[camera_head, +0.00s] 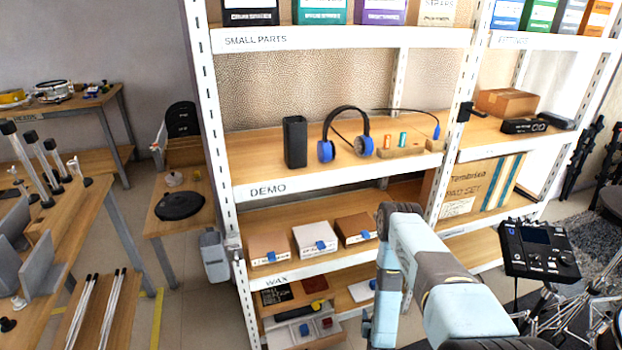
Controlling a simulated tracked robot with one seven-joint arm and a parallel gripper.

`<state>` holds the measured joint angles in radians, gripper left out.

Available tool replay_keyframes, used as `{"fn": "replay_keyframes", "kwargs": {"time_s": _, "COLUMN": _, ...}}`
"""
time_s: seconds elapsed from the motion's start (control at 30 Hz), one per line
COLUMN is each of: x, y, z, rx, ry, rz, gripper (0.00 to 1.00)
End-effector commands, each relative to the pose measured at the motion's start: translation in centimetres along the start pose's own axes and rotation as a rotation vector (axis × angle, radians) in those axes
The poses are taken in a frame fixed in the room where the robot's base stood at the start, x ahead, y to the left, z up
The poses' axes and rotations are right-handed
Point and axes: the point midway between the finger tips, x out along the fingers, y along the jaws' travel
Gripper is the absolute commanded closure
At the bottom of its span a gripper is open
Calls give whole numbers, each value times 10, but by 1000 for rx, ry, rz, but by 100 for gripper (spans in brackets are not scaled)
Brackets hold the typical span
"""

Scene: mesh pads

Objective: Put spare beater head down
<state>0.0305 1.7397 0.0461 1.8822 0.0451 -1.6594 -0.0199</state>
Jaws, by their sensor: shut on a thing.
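My arm comes in from the lower right, rises to a bend in front of the shelf unit, then drops toward the bottom edge. My gripper is not visible; the arm's end is hidden or below the picture. I cannot make out a spare beater head in a grip. Small orange (387,142) and teal (403,139) cylinders stand by a wooden block (408,151) on the DEMO shelf (300,178); I cannot tell whether either is a beater head.
Blue-padded headphones (346,136) and a black box (295,142) stand on the DEMO shelf. Small boxes (314,238) sit on the WAX shelf below. A workbench (62,222) is at left. A drum module (540,249) on a stand is at right.

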Motion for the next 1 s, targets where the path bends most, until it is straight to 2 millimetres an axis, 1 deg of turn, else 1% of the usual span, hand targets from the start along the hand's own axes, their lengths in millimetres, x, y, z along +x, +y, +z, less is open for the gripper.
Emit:
{"fn": "replay_keyframes", "kwargs": {"time_s": 0.03, "x": 2, "y": -2, "z": -10, "rx": -1, "ry": 2, "rz": -4, "gripper": 81}}
{"fn": "replay_keyframes", "kwargs": {"time_s": 0.17, "x": 5, "y": -3, "z": -35, "rx": -3, "ry": 5, "rz": -11, "gripper": 81}}
{"fn": "replay_keyframes", "kwargs": {"time_s": 0.27, "x": 6, "y": -5, "z": -60, "rx": -5, "ry": 4, "rz": -17, "gripper": 81}}
{"fn": "replay_keyframes", "kwargs": {"time_s": 0.3, "x": 6, "y": -5, "z": -71, "rx": -6, "ry": 4, "rz": -19, "gripper": 81}}
{"fn": "replay_keyframes", "kwargs": {"time_s": 0.53, "x": 3, "y": -6, "z": -132, "rx": -10, "ry": 5, "rz": -31, "gripper": 81}}
{"fn": "replay_keyframes", "kwargs": {"time_s": 0.77, "x": -8, "y": -7, "z": -190, "rx": -14, "ry": 5, "rz": -40, "gripper": 81}}
{"fn": "replay_keyframes", "kwargs": {"time_s": 1.0, "x": -26, "y": -7, "z": -247, "rx": -19, "ry": 3, "rz": -49, "gripper": 81}}
